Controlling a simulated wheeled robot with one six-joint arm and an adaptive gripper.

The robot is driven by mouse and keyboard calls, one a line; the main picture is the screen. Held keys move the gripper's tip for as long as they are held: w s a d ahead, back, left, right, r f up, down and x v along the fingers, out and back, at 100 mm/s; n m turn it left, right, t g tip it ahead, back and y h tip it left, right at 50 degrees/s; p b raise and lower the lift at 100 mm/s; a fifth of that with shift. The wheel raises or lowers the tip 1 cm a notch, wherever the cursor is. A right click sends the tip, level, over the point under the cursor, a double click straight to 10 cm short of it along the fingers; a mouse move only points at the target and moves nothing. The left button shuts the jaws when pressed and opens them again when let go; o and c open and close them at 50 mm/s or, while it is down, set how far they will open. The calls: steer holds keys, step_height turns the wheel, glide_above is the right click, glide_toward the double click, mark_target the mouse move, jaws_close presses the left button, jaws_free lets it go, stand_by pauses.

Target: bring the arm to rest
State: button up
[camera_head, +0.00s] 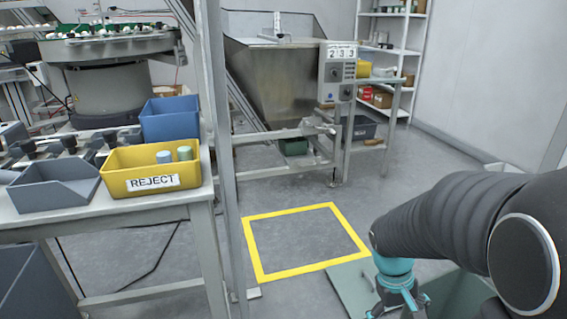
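My arm comes in from the right edge, with a black sleeved link and a teal wrist. My gripper (398,302) hangs downward at the bottom edge, teal with dark parts. Its fingertips are cut off by the picture edge, so I cannot tell if it is open or holds anything. It is above a grey-green surface, right of the yellow floor square (256,247) and well apart from the table.
A table (110,213) at left bears a yellow REJECT bin (129,193) with two small cylinders, a grey bin (55,190) and a blue bin (169,119). A grey post (222,170) stands beside it. A metal hopper (275,85) and shelves (391,30) stand behind. The middle floor is clear.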

steer(key=s+a+r+m+t+y, duration=0.1)
steer(key=s+a+r+t+y, duration=0.1)
steer(key=s+a+r+t, duration=0.2)
step_height(320, 180, up, 5)
steer(key=a, duration=0.2)
steer(key=shift+a+m, duration=0.4)
steer(key=s+r+t, duration=0.1)
steer(key=r, duration=0.1)
steer(key=s+a+r+t, duration=0.1)
steer(key=r, duration=0.1)
steer(key=s+a+r+t, duration=0.1)
steer(key=r, duration=0.1)
steer(key=shift+s+a+r+t+y+p, duration=0.1)
steer(key=shift+s+r+t+y+p, duration=0.2)
steer(key=shift+r+y+p, duration=0.1)
steer(key=shift+c, duration=0.2)
